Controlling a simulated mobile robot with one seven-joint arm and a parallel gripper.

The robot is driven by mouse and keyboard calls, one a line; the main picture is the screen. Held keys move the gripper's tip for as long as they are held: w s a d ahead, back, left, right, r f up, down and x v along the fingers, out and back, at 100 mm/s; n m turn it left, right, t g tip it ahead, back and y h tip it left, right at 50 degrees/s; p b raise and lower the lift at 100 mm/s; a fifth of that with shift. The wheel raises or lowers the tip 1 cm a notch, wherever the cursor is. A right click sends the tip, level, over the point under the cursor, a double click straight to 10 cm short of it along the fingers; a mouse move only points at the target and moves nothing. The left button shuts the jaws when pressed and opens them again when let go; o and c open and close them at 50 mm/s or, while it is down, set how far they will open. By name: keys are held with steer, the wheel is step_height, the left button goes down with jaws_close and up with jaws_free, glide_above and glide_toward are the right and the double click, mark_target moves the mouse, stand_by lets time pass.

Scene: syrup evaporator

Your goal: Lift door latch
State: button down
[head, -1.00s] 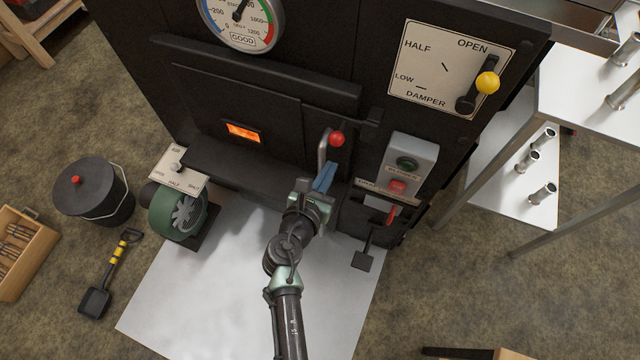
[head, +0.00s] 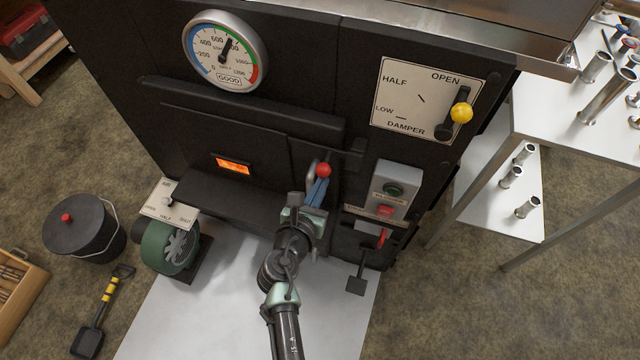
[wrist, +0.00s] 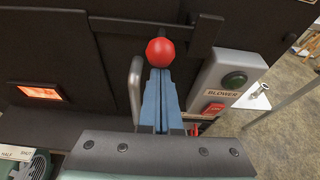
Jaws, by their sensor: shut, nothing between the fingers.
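The firebox door (head: 200,140) is a black panel with a small glowing window (head: 233,166), and it looks closed. The door latch (head: 345,158) is a dark bar across the door's right edge. A red ball knob (head: 323,170) is at the latch's left part; the knob also shows large in the wrist view (wrist: 160,51). My gripper (head: 318,188) is shut and empty, its blue fingers (wrist: 160,98) together just below the knob. Whether the fingertips touch the knob or latch I cannot tell. The knob hides part of the bar.
A metal door handle (wrist: 135,88) stands close left of my fingers. A grey blower switch box (head: 391,190) is to the right. The damper lever (head: 455,115) has a yellow knob. A green blower (head: 168,245) sits at lower left.

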mark_target(320, 173)
steer(key=shift+r+p, duration=0.3)
steer(key=shift+p, duration=0.05)
steer(key=shift+r+n+p, duration=0.25)
steer(key=shift+n+p, duration=0.15)
steer(key=shift+d+r+n+h+p, duration=0.1)
steer(key=shift+r+n+h+p, duration=0.4)
steer(key=shift+p, duration=0.35)
step_height(320, 173, up, 3)
steer(key=n+h+p, duration=0.1)
steer(key=n+p, duration=0.1)
steer(key=p, duration=0.2)
steer(key=shift+g, duration=0.3)
steer(key=shift+w+a+r+n+h+p, duration=0.15)
steer(key=shift+a+r+n+h+p, duration=0.45)
steer(key=shift+r+n+p, duration=0.4)
steer(key=shift+w+a+r+n+h+p, duration=0.15)
steer(key=shift+a+r+n+h+p, duration=0.45)
steer(key=shift+n, duration=0.6)
steer(key=shift+d, duration=0.1)
